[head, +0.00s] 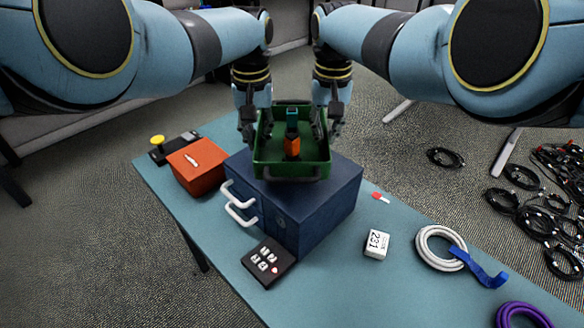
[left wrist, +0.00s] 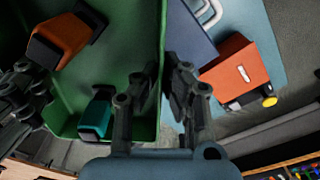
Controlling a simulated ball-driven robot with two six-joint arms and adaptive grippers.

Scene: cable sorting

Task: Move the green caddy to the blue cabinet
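The green caddy (head: 290,170) is at the back part of the blue cabinet's (head: 325,190) top in the head view; I cannot tell whether it touches. It holds an orange and black item (head: 292,143) and a teal and black item (left wrist: 96,118). My left gripper (head: 249,125) has its fingers on both sides of the caddy's left wall, pinching it, as the left wrist view (left wrist: 163,85) shows. My right gripper (head: 327,127) has its fingers about the right wall and appears shut on it. The cabinet's white handles (head: 238,205) face front left.
On the blue-green table (head: 330,280) are an orange box (head: 192,175), a yellow-button device (head: 157,141), a dark key tray (head: 267,263), a white "231" cube (head: 376,244), a red item (head: 381,197), a white cable coil (head: 430,240) and a purple coil (head: 522,313). Black cables lie on the floor.

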